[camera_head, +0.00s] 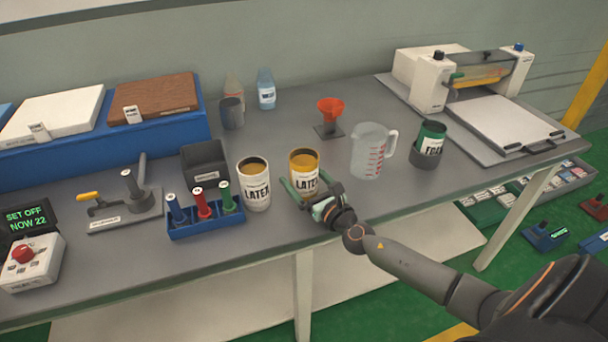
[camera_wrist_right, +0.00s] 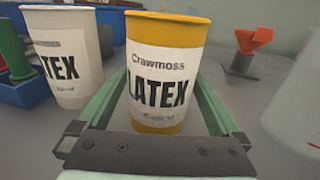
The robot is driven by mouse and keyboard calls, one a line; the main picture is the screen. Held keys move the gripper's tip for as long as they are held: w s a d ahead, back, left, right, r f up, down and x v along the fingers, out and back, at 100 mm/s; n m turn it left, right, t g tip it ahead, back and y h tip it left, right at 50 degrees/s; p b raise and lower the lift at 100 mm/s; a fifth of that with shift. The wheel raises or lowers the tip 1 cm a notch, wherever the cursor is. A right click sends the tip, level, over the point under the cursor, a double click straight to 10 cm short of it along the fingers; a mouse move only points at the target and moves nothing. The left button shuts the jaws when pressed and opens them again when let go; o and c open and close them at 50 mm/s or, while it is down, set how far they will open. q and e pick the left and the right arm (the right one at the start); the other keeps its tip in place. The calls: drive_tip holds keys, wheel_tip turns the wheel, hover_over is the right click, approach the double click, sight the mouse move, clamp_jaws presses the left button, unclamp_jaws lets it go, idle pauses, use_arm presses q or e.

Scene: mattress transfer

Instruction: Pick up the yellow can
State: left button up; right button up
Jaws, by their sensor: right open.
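The yellow can (camera_head: 304,163) stands upright on the grey bench, with a white LATEX label. It also fills the middle of the right wrist view (camera_wrist_right: 168,70). My right gripper (camera_head: 300,189) reaches in from the front edge of the bench. Its green fingers are open and lie on either side of the can's lower part. In the right wrist view the gripper (camera_wrist_right: 165,110) has the can between its fingers, with a gap visible at the right finger. I cannot tell whether the left finger touches it. My left gripper is not in view.
A white LATEX can (camera_head: 254,186) stands close to the left of the yellow can. A red funnel (camera_head: 330,108) on a stand is behind. A blue rack (camera_head: 207,228) holds coloured tubes at left.

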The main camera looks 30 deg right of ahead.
sight(311, 161)
clamp_jaws()
idle(0.8)
drive_tip(key=shift+r, duration=0.2)
drive_tip(key=shift+r+p, duration=1.4)
drive_tip(key=shift+r, duration=0.25)
drive_tip(key=s+r+p, duration=0.1)
drive_tip(key=s+r, duration=0.1)
drive_tip(key=r, duration=0.1)
drive_tip(key=s+a+r+p, duration=0.1)
drive_tip(key=s+r+p, duration=0.1)
drive_tip(key=s+r, duration=0.1)
drive_tip(key=shift+a+p, duration=0.15)
drive_tip(key=shift+p, duration=0.15)
drive_tip(key=s+a+r, duration=0.2)
drive_tip(key=s+r, duration=0.1)
drive_tip(key=s, duration=0.5)
drive_tip(key=shift+s+r, duration=0.2)
